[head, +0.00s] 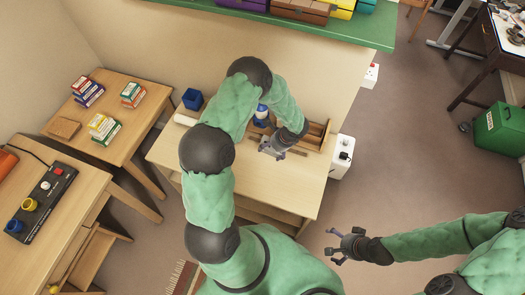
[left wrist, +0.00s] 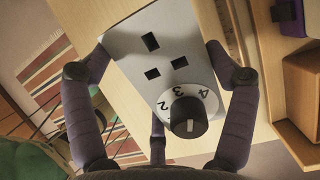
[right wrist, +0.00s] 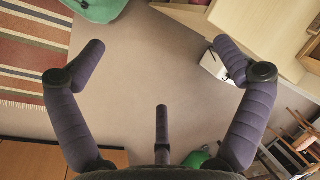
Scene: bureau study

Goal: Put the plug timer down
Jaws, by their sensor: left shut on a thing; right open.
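The plug timer (left wrist: 150,62) is a white block with several dark socket slots and a black dial on a numbered ring. In the left wrist view it sits between the fingers of my left gripper (left wrist: 157,62), which is shut on its sides. In the head view my left gripper (head: 271,152) is low over the wooden desk (head: 235,178), and the timer is mostly hidden there. I cannot tell whether the timer touches the desk. My right gripper (head: 342,246) is open and empty, over the floor right of the desk; it also shows in the right wrist view (right wrist: 163,62).
A wooden tray (head: 316,137) stands at the desk's back right. A blue cup (head: 193,99) stands at its back left. A white box with black parts (head: 342,157) is beside the desk's right edge. The desk's front middle is bare.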

